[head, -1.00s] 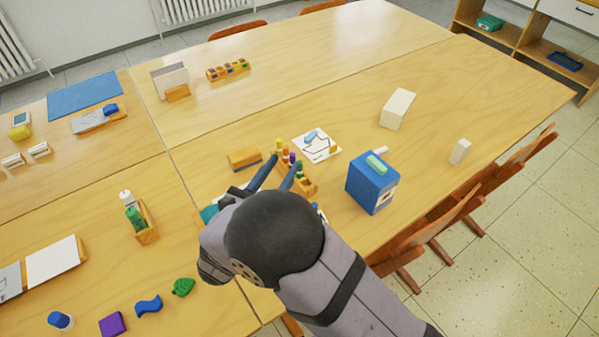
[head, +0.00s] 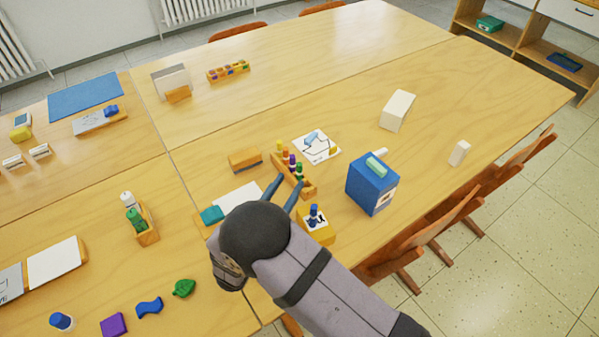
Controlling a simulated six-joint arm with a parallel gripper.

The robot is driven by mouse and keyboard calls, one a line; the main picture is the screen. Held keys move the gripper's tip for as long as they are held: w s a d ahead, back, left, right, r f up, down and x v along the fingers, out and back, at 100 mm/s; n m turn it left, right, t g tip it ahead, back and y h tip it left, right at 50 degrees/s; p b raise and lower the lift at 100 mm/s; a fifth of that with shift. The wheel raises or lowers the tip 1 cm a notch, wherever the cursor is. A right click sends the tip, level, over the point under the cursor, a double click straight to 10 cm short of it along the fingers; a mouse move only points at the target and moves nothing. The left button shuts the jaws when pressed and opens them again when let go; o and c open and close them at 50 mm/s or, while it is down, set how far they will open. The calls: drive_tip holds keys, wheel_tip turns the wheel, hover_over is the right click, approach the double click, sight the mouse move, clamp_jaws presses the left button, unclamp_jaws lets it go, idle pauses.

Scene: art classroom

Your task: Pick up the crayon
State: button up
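A light blue stick (head: 312,138), which looks like a crayon, lies on the white drawing sheet (head: 318,148) at the middle of the table. A small yellow piece (head: 333,150) lies at the sheet's right edge. Several coloured upright pieces (head: 291,160), perhaps crayons, stand in a wooden rack (head: 306,188) just left of the sheet. I cannot tell which is the task's crayon. My gripper (head: 289,181) has its two blue fingers spread, with nothing visible between them. Its tips are at the near left side of the rack in the picture; their height is unclear.
A blue box (head: 371,187) stands right of the rack, and a yellow block with a blue-topped stamp (head: 314,217) sits close to my gripper's right. An orange block (head: 245,160) lies left of the rack. Farther right stand white blocks (head: 397,110). The far tabletop is mostly clear.

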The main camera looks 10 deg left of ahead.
sight(298, 167)
drive_tip(key=shift+p+x, duration=0.75)
drive_tip(key=shift+x, duration=1.85)
drive_tip(key=shift+a+r, duration=0.1)
clamp_jaws()
